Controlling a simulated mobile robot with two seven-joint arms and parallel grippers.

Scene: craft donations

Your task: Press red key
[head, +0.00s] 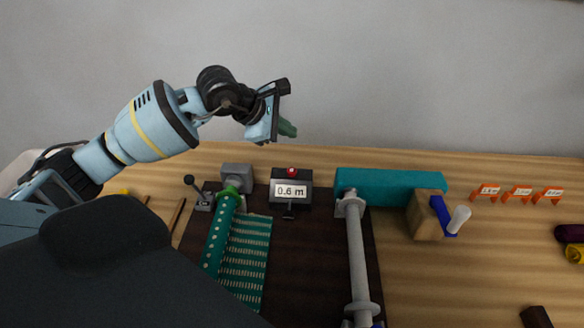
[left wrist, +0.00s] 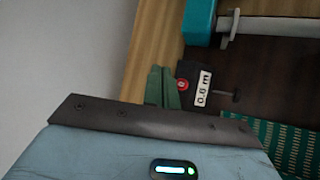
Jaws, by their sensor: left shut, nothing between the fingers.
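The red key (head: 291,170) is a small round button on top of a dark box (head: 303,201) with a "0.6 m" label. The box stands at the back of a dark board. In the left wrist view the red key (left wrist: 182,85) shows just right of my green fingertips, beside the label. My left gripper (head: 287,129) is shut and empty, above the key and apart from it. Its fingertips (left wrist: 163,86) lie side by side in the left wrist view. My right gripper is not in view.
A green perforated roller (head: 221,235) and a lever (head: 195,188) stand left of the box. A teal housing (head: 388,186) with a grey roller (head: 357,250) and a blue crank (head: 443,214) stands right. Orange tags (head: 518,195) stand further right. The wall rises behind the table.

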